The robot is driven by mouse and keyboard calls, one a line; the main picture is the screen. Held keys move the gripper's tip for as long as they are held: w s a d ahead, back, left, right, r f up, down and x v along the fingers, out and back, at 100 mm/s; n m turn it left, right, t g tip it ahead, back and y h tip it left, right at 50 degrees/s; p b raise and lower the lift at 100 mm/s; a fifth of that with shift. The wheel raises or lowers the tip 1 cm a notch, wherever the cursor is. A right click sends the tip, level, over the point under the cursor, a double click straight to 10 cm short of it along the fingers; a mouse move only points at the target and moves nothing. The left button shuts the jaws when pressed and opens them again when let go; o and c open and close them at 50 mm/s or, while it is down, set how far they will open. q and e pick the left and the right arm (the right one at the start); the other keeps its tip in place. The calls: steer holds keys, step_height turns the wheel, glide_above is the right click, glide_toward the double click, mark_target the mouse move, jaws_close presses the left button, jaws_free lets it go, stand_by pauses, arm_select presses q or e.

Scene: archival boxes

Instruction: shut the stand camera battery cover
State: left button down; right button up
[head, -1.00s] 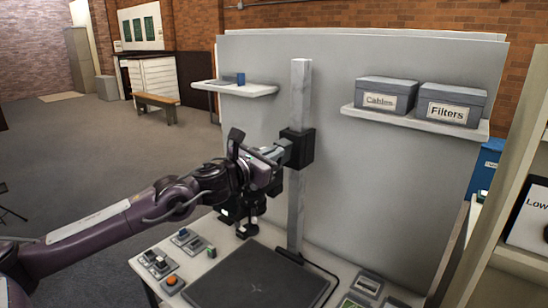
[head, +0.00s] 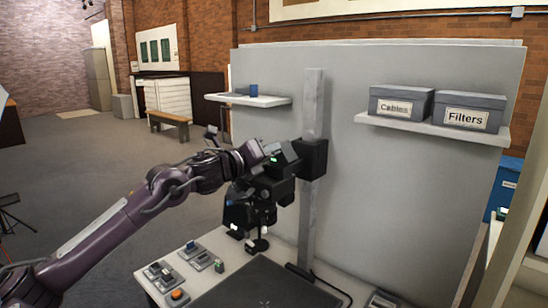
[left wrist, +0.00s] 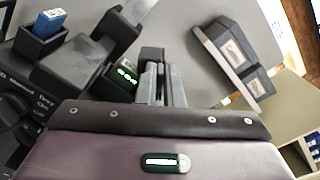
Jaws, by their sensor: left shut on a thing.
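The dark stand camera (head: 262,196) is mounted on the grey column (head: 313,105) by a black block (head: 313,158). My left gripper (head: 268,152) is at the top of the camera, shut on a thin grey piece that looks like the battery cover (head: 289,153). A small block with green lights (head: 274,159) shows beside the fingers. In the left wrist view my left gripper (left wrist: 150,82) is close to the block with green lights (left wrist: 124,74); the fingers hide most of what they hold. The cover's exact angle is unclear. My right gripper is not in view.
A wall shelf (head: 430,128) holds the Cables box (head: 400,103) and Filters box (head: 474,110). A smaller shelf (head: 262,101) holds a blue item (head: 253,90). Small devices (head: 163,273) stand on the table, left of a dark mat (head: 262,290). A dark holder with a blue block (left wrist: 45,25) is in the wrist view.

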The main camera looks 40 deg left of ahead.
mark_target(258, 179)
arm_select(q)
steer(key=n, duration=0.1)
steer(key=a+n+b, duration=0.1)
steer(key=shift+w+a+f+n, duration=0.1)
steer(key=shift+a+f+n, duration=0.1)
steer(key=shift+f+n, duration=0.15)
steer(key=n, duration=0.1)
steer(key=a+n, duration=0.1)
steer(key=n, duration=0.1)
steer(key=shift+f+b, duration=0.3)
steer(key=shift+f, duration=0.1)
steer(key=shift+a+f+n+b, duration=0.2)
steer(key=shift+a+f+n, duration=0.2)
steer(key=shift+n, duration=0.65)
steer(key=shift+a+f+n+b, duration=0.25)
steer(key=shift+f+n, duration=0.15)
steer(key=shift+n, duration=0.6)
steer(key=c, duration=1.6)
jaws_free()
steer(key=shift+w+f, duration=0.1)
steer(key=shift+o, duration=0.2)
